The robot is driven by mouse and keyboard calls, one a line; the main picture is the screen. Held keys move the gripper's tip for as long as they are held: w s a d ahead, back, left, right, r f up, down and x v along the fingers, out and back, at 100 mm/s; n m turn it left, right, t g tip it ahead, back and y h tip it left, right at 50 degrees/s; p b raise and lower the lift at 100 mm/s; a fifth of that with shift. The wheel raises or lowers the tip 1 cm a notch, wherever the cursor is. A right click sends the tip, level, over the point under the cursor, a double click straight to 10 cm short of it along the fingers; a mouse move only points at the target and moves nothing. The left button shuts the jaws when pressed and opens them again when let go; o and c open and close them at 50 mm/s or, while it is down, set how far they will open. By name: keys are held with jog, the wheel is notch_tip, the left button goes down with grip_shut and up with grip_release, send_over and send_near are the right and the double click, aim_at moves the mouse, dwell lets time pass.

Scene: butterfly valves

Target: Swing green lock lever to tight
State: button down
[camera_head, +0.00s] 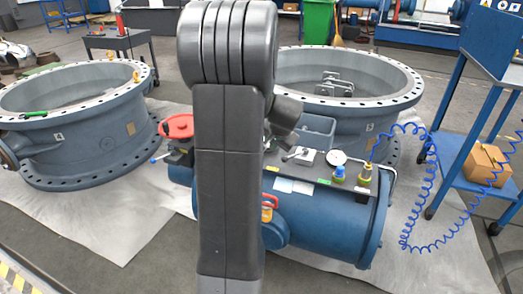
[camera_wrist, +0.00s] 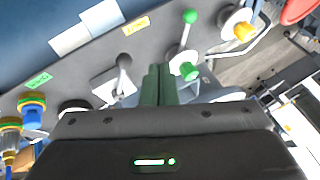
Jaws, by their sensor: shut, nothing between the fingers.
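In the wrist view, the green lock lever (camera_wrist: 182,45) is a pale rod with a green ball at its far end and a green hub at its near end. It stands on the dark panel of the blue tank. My gripper (camera_wrist: 158,70) is shut and empty, its two fingers together. In the picture its tips lie just left of the green hub; I cannot tell whether they touch it. In the head view my own arm covers the lever and gripper.
A grey lever (camera_wrist: 123,65) stands left of my fingers. The blue tank (camera_head: 335,225) also carries a red handwheel (camera_head: 177,126), a gauge (camera_head: 337,158) and brass fittings (camera_head: 365,175). Large flanged valve bodies (camera_head: 75,125) stand behind. A blue hose (camera_head: 411,190) hangs at right.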

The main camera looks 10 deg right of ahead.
jog(key=b+x, duration=0.3)
jog(key=x, duration=0.7)
jog(key=shift+w+d, duration=0.1)
jog(key=shift+w+a+f+b, duration=0.25)
jog(key=shift+w+a+b, duration=0.15)
jog(key=shift+w+a, duration=0.5)
jog(key=shift+w+a+f, duration=0.1)
jog(key=shift+w+a, duration=0.1)
jog(key=shift+w, duration=0.4)
jog(key=shift+w+a, duration=0.1)
jog(key=shift+w+a+p, duration=0.45)
jog(key=shift+w+a, duration=0.1)
jog(key=shift+w, duration=0.05)
